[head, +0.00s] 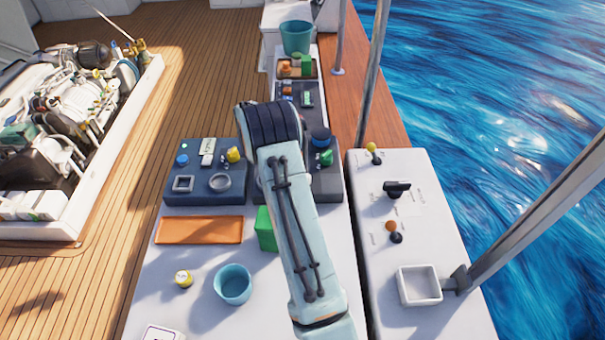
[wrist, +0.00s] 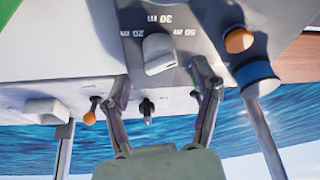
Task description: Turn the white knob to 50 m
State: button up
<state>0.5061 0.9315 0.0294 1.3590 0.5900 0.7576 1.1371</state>
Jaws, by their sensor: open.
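The white knob (wrist: 158,54) is in the upper middle of the wrist view, on a grey panel strip (wrist: 140,70). Markings around it, seen upside down, read 20 m, 30 m and one that looks like 50 m or 60 m. Its pointer direction is unclear. My gripper (wrist: 163,82) is open, with one finger on each side of and below the knob in the picture. The fingers look apart from it, and nothing is held. In the head view my arm covers this area, so the knob and fingers are hidden.
An orange knob (wrist: 238,40) and a blue round knob (wrist: 257,74) are close to the right finger. A green box (head: 266,229) stands beside my arm. A blue cup (head: 233,284) and an orange tray (head: 200,230) are on the white counter. A black handle (head: 397,187) is right.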

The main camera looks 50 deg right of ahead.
jog(key=v, duration=0.8)
jog(key=shift+a+r, duration=0.15)
jog(key=shift+r, duration=0.05)
jog(key=w+a+r+n+t+h, duration=0.1)
jog(key=a+r, duration=0.1)
jog(key=r, duration=0.3)
jog(key=w+a+r+t, duration=0.2)
jog(key=a+r, duration=0.1)
jog(key=r, duration=0.2)
jog(key=s+a+r+n+t+y, duration=0.1)
jog(key=s+a+r+n, duration=0.25)
jog(key=a, duration=0.25)
jog(key=s+a+r+n+t+y, duration=0.1)
jog(key=s+a+r+n, duration=0.1)
jog(key=s+a+r, duration=0.3)
jog(key=s+a+f+n+g+y, duration=0.1)
jog(key=s+a+f+n, duration=0.4)
jog(key=s+a+n, duration=0.2)
jog(key=s+a+f+n+g+y, duration=0.2)
jog(key=s+a+f+n, duration=0.3)
jog(key=s+n, duration=0.6)
jog(key=shift+s+a+y, duration=0.3)
jog(key=shift+s+a, duration=0.5)
jog(key=shift+a, duration=0.2)
